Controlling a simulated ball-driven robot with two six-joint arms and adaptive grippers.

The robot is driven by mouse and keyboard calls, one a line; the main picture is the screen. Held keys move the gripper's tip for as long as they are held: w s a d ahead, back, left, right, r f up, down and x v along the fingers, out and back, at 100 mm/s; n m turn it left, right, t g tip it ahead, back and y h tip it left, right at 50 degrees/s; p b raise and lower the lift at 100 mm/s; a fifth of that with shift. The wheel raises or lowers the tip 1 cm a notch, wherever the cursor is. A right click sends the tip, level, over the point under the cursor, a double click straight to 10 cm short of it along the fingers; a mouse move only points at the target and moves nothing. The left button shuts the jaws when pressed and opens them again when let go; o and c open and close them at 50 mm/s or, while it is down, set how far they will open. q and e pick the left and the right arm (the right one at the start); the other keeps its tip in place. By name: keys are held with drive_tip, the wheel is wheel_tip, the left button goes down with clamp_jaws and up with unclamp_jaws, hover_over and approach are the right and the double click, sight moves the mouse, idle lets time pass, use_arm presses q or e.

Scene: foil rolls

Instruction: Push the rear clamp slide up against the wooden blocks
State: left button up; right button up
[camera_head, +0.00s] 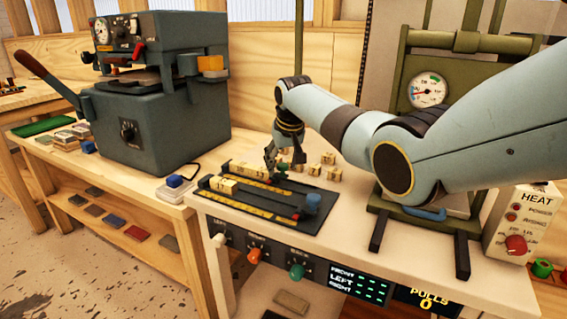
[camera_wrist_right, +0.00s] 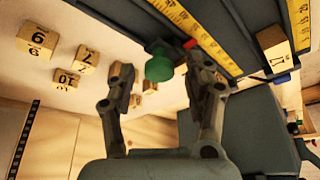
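The rear clamp slide's green knob (camera_head: 283,168) stands on the rear track of the dark tray (camera_head: 215,203). Wooden blocks (camera_head: 250,171) sit in the rear row, left of the knob. More wooden blocks (camera_head: 223,185) sit at the left end of the front row. My right gripper (camera_head: 284,160) points down at the green knob. In the right wrist view the gripper (camera_wrist_right: 165,85) is open, with the green knob (camera_wrist_right: 159,67) showing between its spread fingertips; contact cannot be told. The slide's body is mostly hidden. My left gripper is out of view.
Loose numbered blocks (camera_wrist_right: 88,58) lie on the table behind the tray. A blue knob (camera_head: 313,200) stands at the tray's front right. A large grey press (camera_head: 165,105) stands left, and a green gauge frame (camera_head: 398,75) stands right behind my arm.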

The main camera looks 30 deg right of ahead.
drive_tip(key=shift+r, duration=0.1)
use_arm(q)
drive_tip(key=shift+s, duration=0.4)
use_arm(e)
drive_tip(key=v, duration=1.1)
drive_tip(key=shift+s+r, duration=0.2)
drive_tip(key=shift+r, duration=0.15)
